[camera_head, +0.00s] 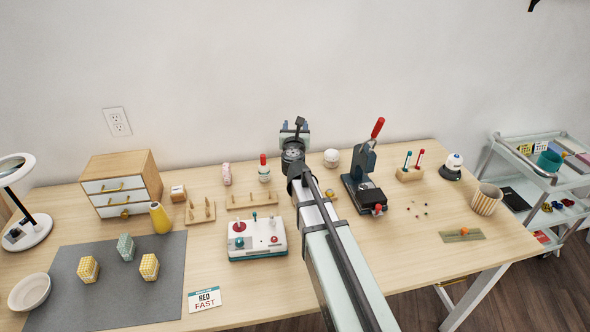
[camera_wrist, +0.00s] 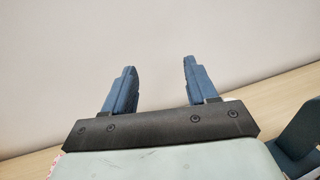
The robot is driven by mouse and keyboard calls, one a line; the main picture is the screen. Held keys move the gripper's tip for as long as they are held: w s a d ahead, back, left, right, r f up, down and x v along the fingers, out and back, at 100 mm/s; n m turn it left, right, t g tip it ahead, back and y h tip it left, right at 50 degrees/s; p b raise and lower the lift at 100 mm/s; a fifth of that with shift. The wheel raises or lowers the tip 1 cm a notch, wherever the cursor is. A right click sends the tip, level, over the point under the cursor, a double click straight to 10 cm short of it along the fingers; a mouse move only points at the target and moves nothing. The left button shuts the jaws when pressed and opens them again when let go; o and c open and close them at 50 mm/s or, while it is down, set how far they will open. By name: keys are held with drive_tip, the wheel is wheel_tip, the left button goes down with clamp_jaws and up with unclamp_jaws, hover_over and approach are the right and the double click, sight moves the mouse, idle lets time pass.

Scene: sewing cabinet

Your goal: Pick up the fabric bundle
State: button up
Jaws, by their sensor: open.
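Three small patterned blocks, which look like folded fabric bundles, stand on the grey mat (camera_head: 65,302) at the left: a yellow one (camera_head: 88,269), a grey-green one (camera_head: 126,247) and another yellow one (camera_head: 149,267). I cannot tell which one the task means. A small pink patterned roll (camera_head: 227,174) stands upright further back and may also be fabric. My gripper (camera_head: 295,125) is over the back middle of the table, far to the right of the mat. In the wrist view its blue fingers (camera_wrist: 158,68) are apart and empty, facing the wall.
A dark press (camera_head: 362,180) is close to my gripper's right. A lamp (camera_head: 28,229) and a bowl (camera_head: 30,291) flank the mat's left.

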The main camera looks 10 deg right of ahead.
wheel_tip(320, 180, down, 17)
drive_tip(key=shift+w+a+f, duration=0.1)
drive_tip(key=shift+w, duration=0.8)
drive_tip(key=shift+w+d+r, duration=0.2)
drive_tip(key=shift+w+d, duration=0.15)
drive_tip(key=shift+w, duration=0.25)
drive_tip(key=shift+c, duration=0.2)
drive_tip(key=c, duration=1)
drive_tip(key=shift+r, duration=0.1)
